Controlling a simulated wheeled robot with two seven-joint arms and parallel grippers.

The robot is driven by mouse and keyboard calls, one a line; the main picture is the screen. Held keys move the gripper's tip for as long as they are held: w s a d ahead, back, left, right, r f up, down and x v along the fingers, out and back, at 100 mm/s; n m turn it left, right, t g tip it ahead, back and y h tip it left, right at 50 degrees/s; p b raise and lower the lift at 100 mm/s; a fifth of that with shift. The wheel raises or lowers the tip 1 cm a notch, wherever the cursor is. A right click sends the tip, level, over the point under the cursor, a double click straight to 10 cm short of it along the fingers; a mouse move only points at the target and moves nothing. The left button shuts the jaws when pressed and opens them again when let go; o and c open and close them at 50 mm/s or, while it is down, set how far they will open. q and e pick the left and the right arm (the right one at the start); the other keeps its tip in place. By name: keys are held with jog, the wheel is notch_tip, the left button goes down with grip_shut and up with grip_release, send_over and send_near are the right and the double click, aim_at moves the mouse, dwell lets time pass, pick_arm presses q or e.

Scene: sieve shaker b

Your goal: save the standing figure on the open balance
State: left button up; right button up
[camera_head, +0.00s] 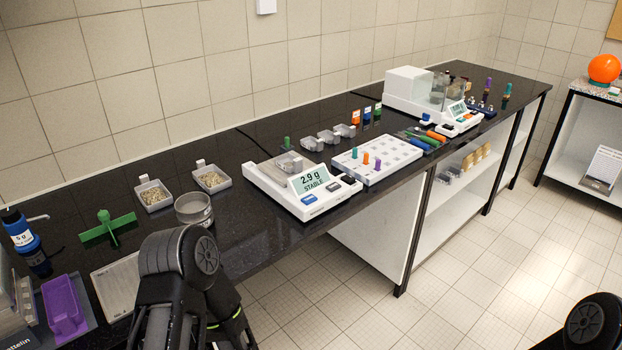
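The open balance (263,184) is a white, low unit on the black bench, left of the middle of the view. Its tilted display (314,180) reads 2.9 g with STABLE under it. A blue button (309,200) is on its front, with dark buttons (333,187) to the right. A small grey tray (289,162) sits on its pan; its contents are too small to tell. A black part of my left arm shows at the lower left, and part of my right arm at the lower right corner. Neither gripper's fingers are visible.
A white board (382,170) with coloured pegs stands right of the balance. An enclosed balance (407,90) is farther back. A round sieve (194,209), two grey trays (153,195) of grains and a green cross-shaped piece (107,227) lie to the left. Bare bench lies before the sieve.

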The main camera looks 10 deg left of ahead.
pick_arm(q)
grip_shut()
dwell(0.5)
dwell(0.6)
